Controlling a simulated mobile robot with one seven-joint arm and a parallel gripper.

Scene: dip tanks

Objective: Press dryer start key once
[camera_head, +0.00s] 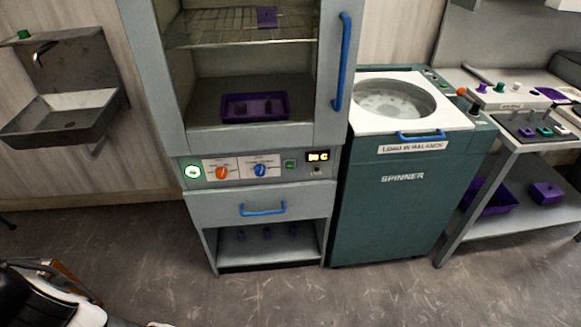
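A tall grey cabinet (262,207) with wire shelf and glass-like front stands in the middle, apparently the dryer. The small panel lettering is too blurred to read, so I cannot tell which one is marked start. Black and white parts of my arm show at the bottom left, well apart from the panel. My gripper's fingers are not in view.
A teal spinner (390,210) with an open round top stands right of the cabinet. A metal bench (470,243) with purple trays is further right. A steel sink (62,117) hangs on the left wall. The floor in front of the cabinet is clear. A blue handle (262,210) juts from its drawer.

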